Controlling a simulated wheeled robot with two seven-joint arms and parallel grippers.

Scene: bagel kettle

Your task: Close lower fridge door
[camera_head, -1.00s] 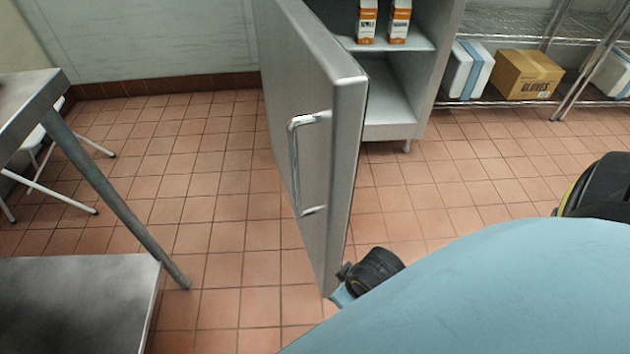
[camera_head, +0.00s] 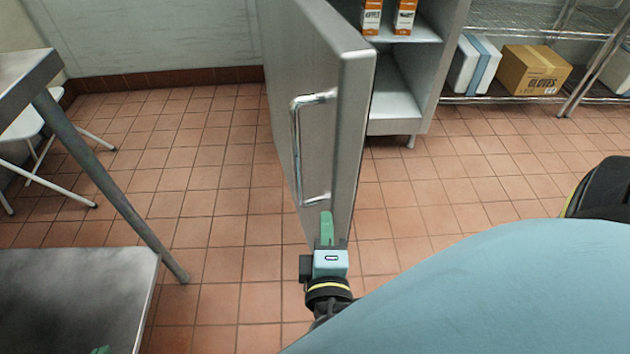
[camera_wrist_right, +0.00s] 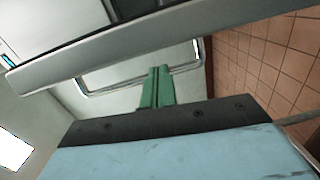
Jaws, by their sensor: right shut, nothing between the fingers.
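The grey fridge door (camera_head: 352,130) stands wide open in the head view, its edge towards me. A metal bar handle (camera_head: 295,140) is on its left face; the handle also shows in the right wrist view (camera_wrist_right: 110,88). My right gripper (camera_head: 326,228) points up just below the handle's lower end, in front of the door's lower part. Its green fingers are shut and empty; in the right wrist view they (camera_wrist_right: 157,88) overlap the handle bar. I cannot tell whether they touch it. A small green tip of my left gripper (camera_head: 101,350) shows at the bottom left.
The open fridge body (camera_head: 425,80) holds orange-and-white cartons (camera_head: 372,16). A steel table (camera_head: 70,290) stands at left with a white stool (camera_head: 25,122) behind. A wire rack (camera_head: 500,20) holds a cardboard box (camera_head: 535,70). The tiled floor left of the door is clear.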

